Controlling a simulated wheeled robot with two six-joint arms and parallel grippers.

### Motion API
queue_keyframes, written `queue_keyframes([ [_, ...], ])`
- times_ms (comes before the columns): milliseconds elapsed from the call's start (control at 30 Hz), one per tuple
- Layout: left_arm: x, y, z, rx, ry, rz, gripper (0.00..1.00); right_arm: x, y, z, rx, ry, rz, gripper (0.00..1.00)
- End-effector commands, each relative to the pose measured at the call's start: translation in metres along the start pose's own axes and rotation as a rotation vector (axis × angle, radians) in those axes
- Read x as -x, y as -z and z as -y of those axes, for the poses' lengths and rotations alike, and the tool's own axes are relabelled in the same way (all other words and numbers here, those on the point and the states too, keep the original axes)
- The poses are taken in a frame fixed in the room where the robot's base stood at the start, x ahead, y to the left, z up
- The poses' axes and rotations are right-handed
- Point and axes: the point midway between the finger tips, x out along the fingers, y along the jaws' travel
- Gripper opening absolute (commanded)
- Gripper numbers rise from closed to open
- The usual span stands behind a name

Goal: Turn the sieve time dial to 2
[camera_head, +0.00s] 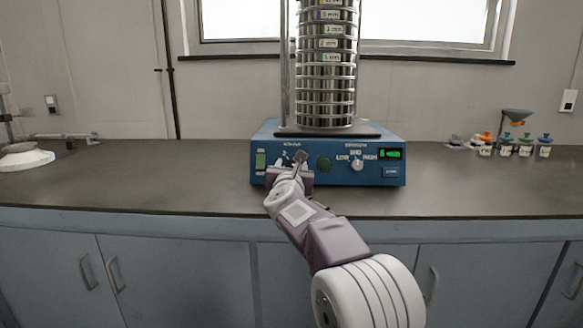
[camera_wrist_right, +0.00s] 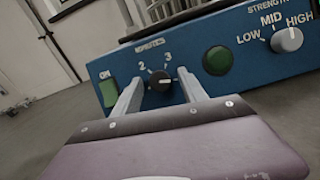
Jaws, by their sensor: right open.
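The sieve time dial (camera_wrist_right: 160,81) is a small black knob on the blue front panel of the shaker (camera_head: 330,172). In the right wrist view the numbers 2 and 3 show above it; its exact pointer direction is hard to tell. My right gripper (camera_wrist_right: 160,86) is open, with one finger on each side of the dial in the picture. I cannot tell whether the fingers touch it. In the head view my right gripper (camera_head: 287,168) covers most of the dial area. My left gripper is not in view.
A strength knob (camera_wrist_right: 287,39) and a round green button (camera_wrist_right: 217,60) sit right of the dial. A green ON switch (camera_wrist_right: 109,92) is left of it. A sieve stack (camera_head: 327,75) stands on the shaker. The counter (camera_head: 150,185) is clear on both sides nearby.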

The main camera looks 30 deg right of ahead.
Motion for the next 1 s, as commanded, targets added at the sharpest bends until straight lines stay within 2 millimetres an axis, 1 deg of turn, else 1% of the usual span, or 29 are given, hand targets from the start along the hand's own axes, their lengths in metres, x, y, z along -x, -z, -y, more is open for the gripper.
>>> queue_keyframes([
  [33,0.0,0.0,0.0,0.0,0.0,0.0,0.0,0.0,0.0,0.0,0.0,0.0,0.0,0.5],
  [67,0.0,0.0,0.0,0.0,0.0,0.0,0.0,0.0,0.0,0.0,0.0,0.0,0.0,0.45],
  [100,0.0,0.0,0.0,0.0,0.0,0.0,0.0,0.0,0.0,0.0,0.0,0.0,0.0,0.33],
  [167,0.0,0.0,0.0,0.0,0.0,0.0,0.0,0.0,0.0,0.0,0.0,0.0,0.0,0.17],
  [200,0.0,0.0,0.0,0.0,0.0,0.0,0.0,0.0,0.0,0.0,0.0,0.0,0.0,0.06],
  [233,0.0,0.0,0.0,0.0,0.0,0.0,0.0,0.0,0.0,0.0,0.0,0.0,0.0,0.0],
  [467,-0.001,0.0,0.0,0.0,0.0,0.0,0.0,0.001,0.0,0.0,0.011,-0.004,0.0,0.0],
  [667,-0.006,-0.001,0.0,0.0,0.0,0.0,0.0,0.001,0.001,0.001,0.08,-0.028,-0.001,0.0],
  [867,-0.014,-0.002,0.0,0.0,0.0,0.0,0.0,0.0,0.001,0.003,0.222,-0.079,-0.006,0.0],
  [1000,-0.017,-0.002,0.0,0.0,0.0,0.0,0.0,0.0,0.0,0.003,0.347,-0.125,-0.011,0.0],
])
